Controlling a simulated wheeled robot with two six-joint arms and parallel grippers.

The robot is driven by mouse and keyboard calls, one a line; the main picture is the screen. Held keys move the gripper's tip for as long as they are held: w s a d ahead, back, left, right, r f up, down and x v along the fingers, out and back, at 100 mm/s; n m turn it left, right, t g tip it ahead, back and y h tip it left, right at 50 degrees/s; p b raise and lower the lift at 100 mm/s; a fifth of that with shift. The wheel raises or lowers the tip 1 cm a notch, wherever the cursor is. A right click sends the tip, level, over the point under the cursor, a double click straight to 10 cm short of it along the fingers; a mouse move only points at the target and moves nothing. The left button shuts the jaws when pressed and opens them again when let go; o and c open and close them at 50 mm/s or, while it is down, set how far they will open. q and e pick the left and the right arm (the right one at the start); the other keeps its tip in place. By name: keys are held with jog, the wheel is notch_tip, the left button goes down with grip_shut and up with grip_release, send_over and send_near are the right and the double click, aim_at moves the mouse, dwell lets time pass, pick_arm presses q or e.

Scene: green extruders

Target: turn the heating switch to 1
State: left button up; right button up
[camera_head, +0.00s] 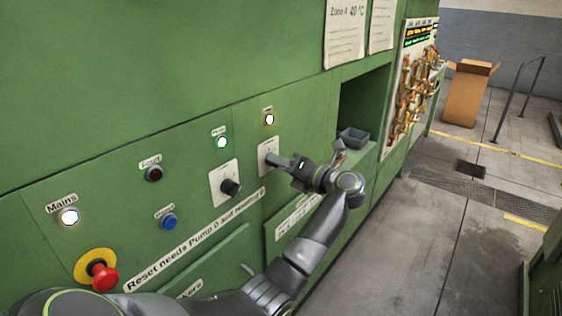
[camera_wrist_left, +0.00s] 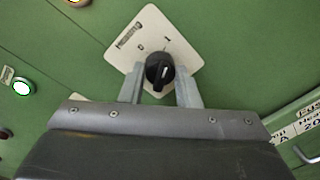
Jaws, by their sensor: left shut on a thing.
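The heating switch is a black rotary knob (camera_wrist_left: 159,72) on a white plate (camera_wrist_left: 150,38), centred in the left wrist view. The plate has small marks, one of them a 1 to the right of the knob. In the head view the plate (camera_head: 266,158) shows on the green panel, with the knob hidden behind my gripper. My left gripper (camera_head: 272,160) is at this plate, and its two fingers sit on either side of the knob, shut on it. The fingers also show in the left wrist view (camera_wrist_left: 160,88). The right gripper is not in view.
Another black knob (camera_head: 231,187) on a white plate is to the left. A lit green lamp (camera_head: 222,142), a lit lamp (camera_head: 269,119) and a red emergency button (camera_head: 104,276) are on the panel.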

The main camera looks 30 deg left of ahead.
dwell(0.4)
pick_arm(q)
jog(key=o, duration=1)
jog(key=shift+c, duration=0.2)
jog(key=shift+d, duration=0.1)
jog(key=s+d+b, duration=0.1)
jog(key=d+b, duration=0.4)
jog(key=d, duration=1.2)
jog(key=shift+s+d+r+b, duration=0.15)
jog(key=shift+s+r+b, duration=0.15)
jog(key=shift+s+r, duration=0.1)
